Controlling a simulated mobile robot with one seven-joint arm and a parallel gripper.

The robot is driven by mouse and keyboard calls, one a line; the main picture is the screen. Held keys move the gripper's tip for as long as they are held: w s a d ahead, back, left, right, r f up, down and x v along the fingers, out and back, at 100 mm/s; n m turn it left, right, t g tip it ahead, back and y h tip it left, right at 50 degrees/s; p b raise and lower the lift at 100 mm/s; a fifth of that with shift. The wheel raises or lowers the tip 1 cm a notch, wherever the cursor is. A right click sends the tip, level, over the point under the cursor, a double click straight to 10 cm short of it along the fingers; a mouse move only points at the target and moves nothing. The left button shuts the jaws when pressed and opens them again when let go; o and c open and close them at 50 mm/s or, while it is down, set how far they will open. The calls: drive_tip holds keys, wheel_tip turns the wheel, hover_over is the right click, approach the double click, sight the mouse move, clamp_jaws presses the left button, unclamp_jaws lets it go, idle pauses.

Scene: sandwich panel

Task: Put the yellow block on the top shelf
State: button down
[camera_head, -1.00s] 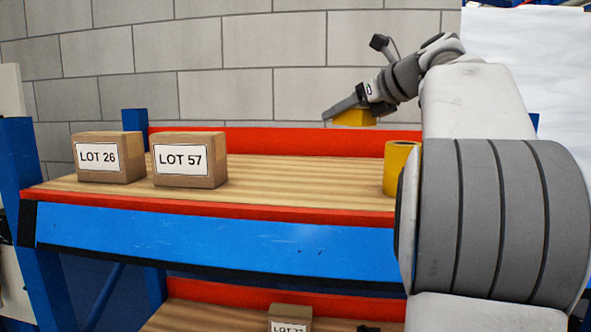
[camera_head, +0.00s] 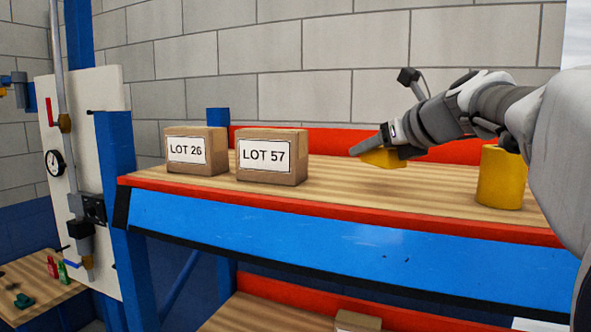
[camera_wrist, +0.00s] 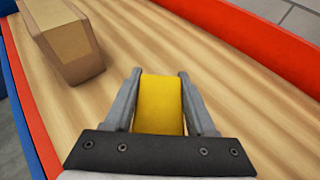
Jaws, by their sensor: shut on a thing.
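My gripper (camera_head: 368,150) is shut on the yellow block (camera_head: 384,158) and holds it above the wooden top shelf (camera_head: 350,194), to the right of the LOT 57 box. In the wrist view, the yellow block (camera_wrist: 160,105) sits between the two grey fingers (camera_wrist: 160,78), with the wood beneath it.
Two cardboard boxes, LOT 26 (camera_head: 196,151) and LOT 57 (camera_head: 271,157), stand at the left of the shelf. A yellow cylinder (camera_head: 501,177) stands at the right, partly behind my arm. A red back rail (camera_head: 450,150) borders the shelf. Bare board lies between LOT 57 and the cylinder.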

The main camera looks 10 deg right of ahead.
sight(370, 183)
drive_tip(key=shift+f+b, duration=0.3)
drive_tip(key=shift+f, duration=1.7)
drive_tip(key=shift+f, duration=0.1)
drive_tip(key=shift+c, duration=1.1)
unclamp_jaws()
